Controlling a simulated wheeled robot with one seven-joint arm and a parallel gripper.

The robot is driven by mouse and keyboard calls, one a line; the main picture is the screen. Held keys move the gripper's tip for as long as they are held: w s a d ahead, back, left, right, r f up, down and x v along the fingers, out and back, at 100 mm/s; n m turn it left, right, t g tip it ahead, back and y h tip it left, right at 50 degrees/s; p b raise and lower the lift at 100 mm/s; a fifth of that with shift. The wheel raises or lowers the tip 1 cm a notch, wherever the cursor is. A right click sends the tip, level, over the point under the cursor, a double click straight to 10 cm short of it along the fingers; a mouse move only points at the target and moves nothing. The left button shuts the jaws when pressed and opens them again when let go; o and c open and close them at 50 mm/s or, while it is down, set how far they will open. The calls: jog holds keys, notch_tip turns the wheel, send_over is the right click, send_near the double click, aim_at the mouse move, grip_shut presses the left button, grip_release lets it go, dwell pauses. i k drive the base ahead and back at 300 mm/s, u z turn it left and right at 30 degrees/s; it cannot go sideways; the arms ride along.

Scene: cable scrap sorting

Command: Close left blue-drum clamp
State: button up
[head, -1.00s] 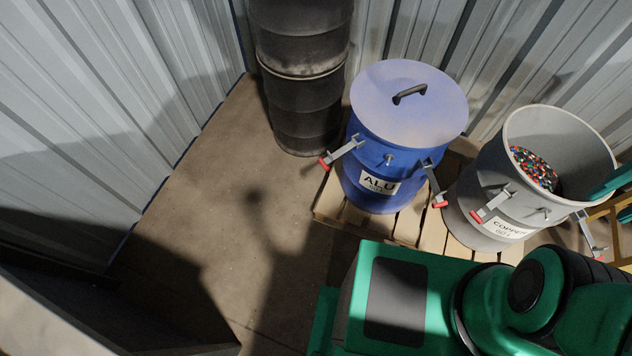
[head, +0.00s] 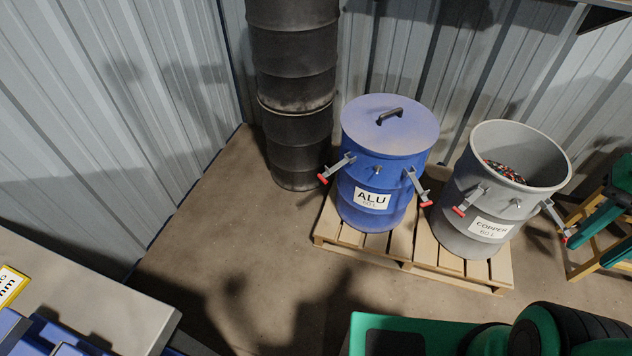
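The blue drum (head: 397,205), labelled ALU, stands upright on a wooden pallet with its blue lid (head: 385,118) on top and a black handle on the lid. Its left clamp (head: 338,168), a grey lever with a red tip, sticks out and down to the left, away from the drum wall. Its right clamp (head: 417,186) also sticks outward, down to the right. Both look open. My gripper is not in view; only green and black parts of my own body show at the bottom right.
A grey open drum (head: 461,215) labelled COPPER, with coloured scrap inside, stands right of the blue drum on the pallet (head: 425,263). Dark stacked drums (head: 297,150) stand behind left. A grey bench (head: 110,290) is at lower left. Floor before the pallet is clear.

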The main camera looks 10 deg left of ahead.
aim_at(328, 172)
jog(key=u, duration=0.65)
jog(key=i, duration=1)
jog(key=u, duration=0.9)
jog(key=k, duration=1.2)
jog(key=u, duration=0.35)
